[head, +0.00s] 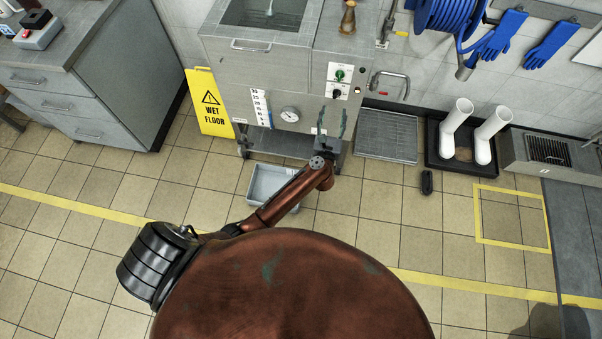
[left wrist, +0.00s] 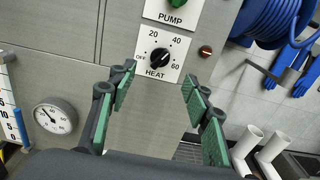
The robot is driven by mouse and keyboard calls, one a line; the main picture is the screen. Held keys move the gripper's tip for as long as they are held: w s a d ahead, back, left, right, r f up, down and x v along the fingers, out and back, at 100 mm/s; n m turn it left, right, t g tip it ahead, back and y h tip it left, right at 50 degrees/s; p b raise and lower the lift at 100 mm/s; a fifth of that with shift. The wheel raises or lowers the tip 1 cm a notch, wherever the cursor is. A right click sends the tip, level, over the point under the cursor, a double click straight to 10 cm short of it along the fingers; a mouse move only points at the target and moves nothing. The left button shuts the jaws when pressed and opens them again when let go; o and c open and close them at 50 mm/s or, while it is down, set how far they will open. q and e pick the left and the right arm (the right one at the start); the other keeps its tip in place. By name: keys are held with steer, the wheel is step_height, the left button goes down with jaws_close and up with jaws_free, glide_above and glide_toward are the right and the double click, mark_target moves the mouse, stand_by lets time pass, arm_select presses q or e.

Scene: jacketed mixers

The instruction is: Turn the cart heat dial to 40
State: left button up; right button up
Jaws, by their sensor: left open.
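The heat dial (left wrist: 160,57) is a black knob on a white plate marked OFF, 20, 40, 60 and HEAT in the left wrist view. I cannot tell surely which mark its pointer faces. In the head view the heat dial (head: 337,92) sits low on the steel cart's front, under the green pump knob (head: 339,74). My left gripper (head: 333,112) is open and empty, in front of the cart and below the dial. In the left wrist view its green-padded fingers (left wrist: 160,76) are spread wide, with the dial beyond and between their tips, apart from them. My right gripper is not in view.
A round gauge (head: 290,114) and a bent pipe handle (head: 390,84) flank the dial. A yellow wet-floor sign (head: 210,103) stands left of the cart (head: 270,85). A grey bin (head: 272,184) is on the floor below. White boots (head: 455,125) stand at right.

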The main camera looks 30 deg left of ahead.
arm_select(q)
steer(key=s+a+f+m+g+h, duration=0.1)
steer(key=s+f+m, duration=0.4)
steer(key=f, duration=0.3)
steer(key=s+a+f+m+g+h+p, duration=0.1)
steer(key=s+a+f+m+h, duration=0.1)
steer(key=s+f+m, duration=0.3)
steer(key=s+a+f+m+g+h, duration=0.1)
steer(key=s+a+f+m, duration=0.1)
steer(key=s+f+m, duration=0.4)
step_height(320, 180, down, 7)
steer(key=m, duration=0.3)
steer(key=shift+m+p, duration=0.3)
steer(key=shift+p, duration=0.05)
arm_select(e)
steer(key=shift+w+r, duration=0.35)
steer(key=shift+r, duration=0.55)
